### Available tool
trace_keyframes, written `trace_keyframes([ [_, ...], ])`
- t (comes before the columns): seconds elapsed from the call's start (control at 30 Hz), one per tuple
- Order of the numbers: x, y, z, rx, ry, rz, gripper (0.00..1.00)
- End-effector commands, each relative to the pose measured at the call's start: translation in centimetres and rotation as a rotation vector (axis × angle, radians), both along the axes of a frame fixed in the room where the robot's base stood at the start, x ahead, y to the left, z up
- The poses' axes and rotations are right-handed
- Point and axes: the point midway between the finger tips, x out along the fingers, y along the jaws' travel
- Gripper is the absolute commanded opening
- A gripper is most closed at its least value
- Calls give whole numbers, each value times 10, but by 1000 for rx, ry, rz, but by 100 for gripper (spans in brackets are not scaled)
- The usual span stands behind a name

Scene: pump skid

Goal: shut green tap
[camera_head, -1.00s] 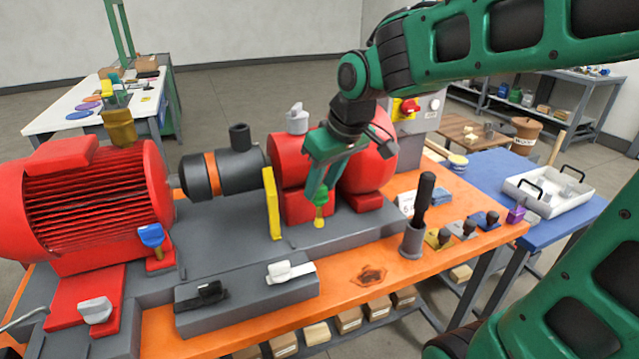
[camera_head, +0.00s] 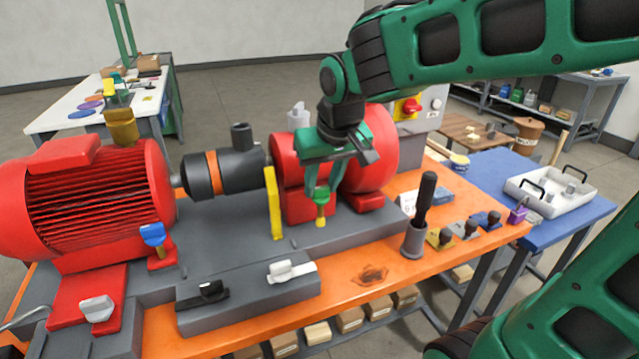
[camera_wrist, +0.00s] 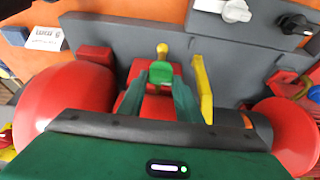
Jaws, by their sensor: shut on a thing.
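The green tap (camera_head: 321,196) sits on a short yellow stem in front of the red pump, near the front of the grey skid. In the wrist view the green tap handle (camera_wrist: 161,73) lies between my fingertips, with the yellow stem end beyond it. My gripper (camera_head: 320,192) comes down from above and is shut on the green handle. The fingers hide the handle's sides, so its exact angle is hard to tell.
A yellow guard plate (camera_head: 273,203) stands close to the left of the tap. White (camera_head: 290,270) and black (camera_head: 210,290) taps are on the front block. A blue tap (camera_head: 153,236) is by the red motor (camera_head: 85,205). A grey holder (camera_head: 413,240) stands to the right.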

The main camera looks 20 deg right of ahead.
Motion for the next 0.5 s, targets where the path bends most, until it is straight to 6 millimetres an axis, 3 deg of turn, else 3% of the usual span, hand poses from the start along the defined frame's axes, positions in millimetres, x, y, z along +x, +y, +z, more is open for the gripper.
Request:
trace_keyframes([
  [0.1, 3, 0, 3, 2, -10, 1, 9],
  [0.13, 3, 0, 3, 2, -10, 1, 36],
  [0.2, 2, 0, 2, 2, -8, 1, 50],
  [0.5, 0, 0, 2, 0, -3, 1, 50],
])
